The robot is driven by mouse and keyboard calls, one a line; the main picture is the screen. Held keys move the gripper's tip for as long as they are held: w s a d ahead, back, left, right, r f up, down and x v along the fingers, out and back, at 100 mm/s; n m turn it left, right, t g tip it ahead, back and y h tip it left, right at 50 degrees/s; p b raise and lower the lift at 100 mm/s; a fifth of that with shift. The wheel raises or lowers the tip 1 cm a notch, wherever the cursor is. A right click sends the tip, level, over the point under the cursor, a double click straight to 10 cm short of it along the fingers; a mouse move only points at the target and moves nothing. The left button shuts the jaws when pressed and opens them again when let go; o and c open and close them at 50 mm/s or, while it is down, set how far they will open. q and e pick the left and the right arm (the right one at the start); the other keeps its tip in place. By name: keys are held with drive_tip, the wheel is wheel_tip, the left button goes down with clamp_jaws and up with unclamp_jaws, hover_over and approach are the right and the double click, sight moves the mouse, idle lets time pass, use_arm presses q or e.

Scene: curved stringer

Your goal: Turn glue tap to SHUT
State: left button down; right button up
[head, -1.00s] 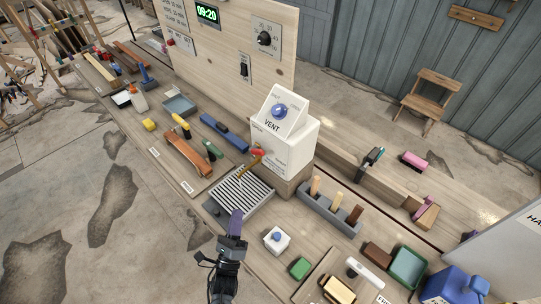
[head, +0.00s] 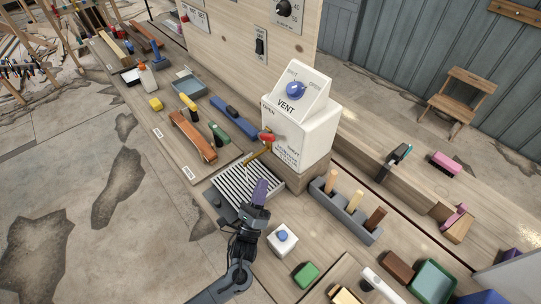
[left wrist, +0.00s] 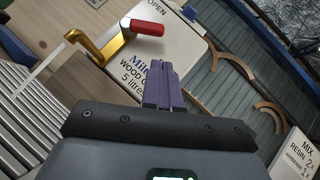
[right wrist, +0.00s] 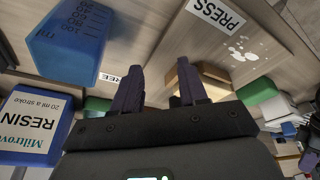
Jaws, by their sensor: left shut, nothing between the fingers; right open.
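The glue tap (head: 258,152) is brass with a red handle (head: 266,136), on the front of a white glue container (head: 305,130) marked OPEN at upper left and SHUT at lower right. The handle is on the OPEN side. A thin white stream runs from the spout towards a slatted grate (head: 236,186). In the left wrist view the tap (left wrist: 98,42) and its red handle (left wrist: 147,27) are just beyond the fingers. My left gripper (head: 261,187) is shut and empty, below the tap and apart from it. My right gripper (right wrist: 157,92) is open and empty, seen only in its wrist view.
A blue VENT knob (head: 295,90) tops the container. A rack of wooden-handled tools (head: 345,212) stands to the right, and a white box with a blue button (head: 282,239) in front. In the right wrist view, a blue resin container (right wrist: 28,125) is at left.

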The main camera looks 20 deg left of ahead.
sight(268, 136)
use_arm(q)
drive_tip(key=x, duration=1)
drive_tip(key=shift+p, duration=0.3)
use_arm(e)
drive_tip(key=shift+w+r, duration=0.1)
drive_tip(key=shift+r, duration=0.2)
